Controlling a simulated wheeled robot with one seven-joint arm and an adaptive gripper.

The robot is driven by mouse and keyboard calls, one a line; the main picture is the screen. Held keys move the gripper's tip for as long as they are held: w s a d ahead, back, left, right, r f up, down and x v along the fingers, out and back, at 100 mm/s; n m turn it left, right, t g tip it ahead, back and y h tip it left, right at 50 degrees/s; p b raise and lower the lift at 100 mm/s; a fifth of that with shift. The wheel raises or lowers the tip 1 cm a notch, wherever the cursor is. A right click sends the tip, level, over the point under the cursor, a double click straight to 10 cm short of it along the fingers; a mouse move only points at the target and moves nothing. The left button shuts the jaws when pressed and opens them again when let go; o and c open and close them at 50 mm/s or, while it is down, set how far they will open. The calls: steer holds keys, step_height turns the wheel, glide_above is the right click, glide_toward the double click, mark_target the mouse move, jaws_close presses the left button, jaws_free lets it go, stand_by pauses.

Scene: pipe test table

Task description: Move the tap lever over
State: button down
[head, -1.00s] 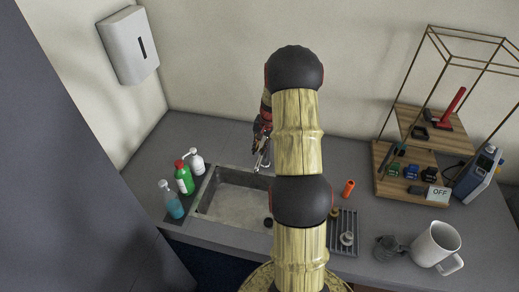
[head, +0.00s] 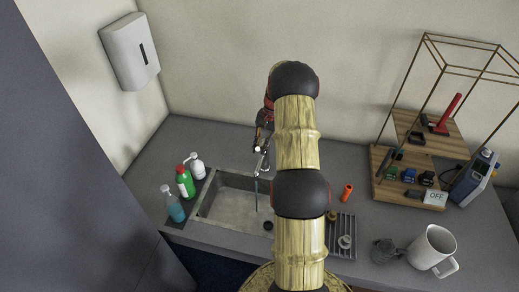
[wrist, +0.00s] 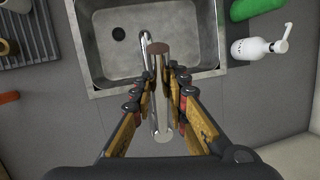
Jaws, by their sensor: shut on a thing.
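The metal tap stands at the back edge of the sink; its curved spout (wrist: 144,42) shows in the wrist view. The tap lever (wrist: 161,50) is a slim bar with a brownish end, lying between the fingers of my gripper (wrist: 163,75). The gripper is shut on the lever, one finger on each side. In the head view, my gripper (head: 264,136) is at the tap, partly hidden by my arm.
Left of the sink are a blue spray bottle (head: 173,206), a green bottle (head: 185,183) and a white pump bottle (head: 197,168). Right are an orange object (head: 346,192), a drain rack (head: 341,245), a white mug (head: 431,250) and a wire-frame shelf (head: 405,165).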

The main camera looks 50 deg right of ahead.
steer(key=shift+w+d+r, duration=0.15)
steer(key=shift+d+r, duration=0.1)
steer(key=c, duration=1.7)
jaws_free()
steer(key=shift+r, duration=0.1)
steer(key=v, duration=1.1)
steer(key=shift+w+d+r, duration=0.1)
steer(key=shift+d+r, duration=0.2)
steer(key=shift+d, duration=0.05)
